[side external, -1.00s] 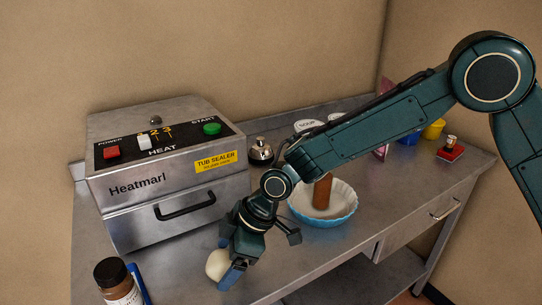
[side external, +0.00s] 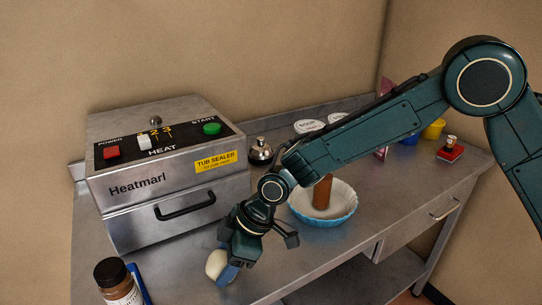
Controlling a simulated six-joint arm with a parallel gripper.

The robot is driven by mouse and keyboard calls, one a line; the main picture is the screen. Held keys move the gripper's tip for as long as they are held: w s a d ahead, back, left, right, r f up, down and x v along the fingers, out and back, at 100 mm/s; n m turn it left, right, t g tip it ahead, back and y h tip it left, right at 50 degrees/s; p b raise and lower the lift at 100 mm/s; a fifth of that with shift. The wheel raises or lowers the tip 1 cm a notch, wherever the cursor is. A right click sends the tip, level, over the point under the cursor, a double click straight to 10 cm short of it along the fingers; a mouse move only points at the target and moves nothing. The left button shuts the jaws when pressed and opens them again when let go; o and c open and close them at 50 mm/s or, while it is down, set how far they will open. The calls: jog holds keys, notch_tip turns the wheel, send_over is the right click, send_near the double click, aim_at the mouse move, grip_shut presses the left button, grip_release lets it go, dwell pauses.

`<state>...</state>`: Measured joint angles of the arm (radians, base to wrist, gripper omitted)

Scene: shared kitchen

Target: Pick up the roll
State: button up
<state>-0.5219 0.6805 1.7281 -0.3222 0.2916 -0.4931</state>
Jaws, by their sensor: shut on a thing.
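I cannot tell whether the roll touches the table.
A metal tub sealer (side external: 165,172) stands at the left behind my gripper. A brown jar (side external: 117,284) is at the front left, beside a blue object (side external: 139,284). A blue-rimmed bowl (side external: 336,219) holding a brown cylinder stands to the right. The table's front edge is close.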

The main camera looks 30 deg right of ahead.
aim_at(225, 259)
jog(key=shift+r, duration=0.1)
notch_tip(225, 259, up, 20)
dwell(0.8)
dwell(0.6)
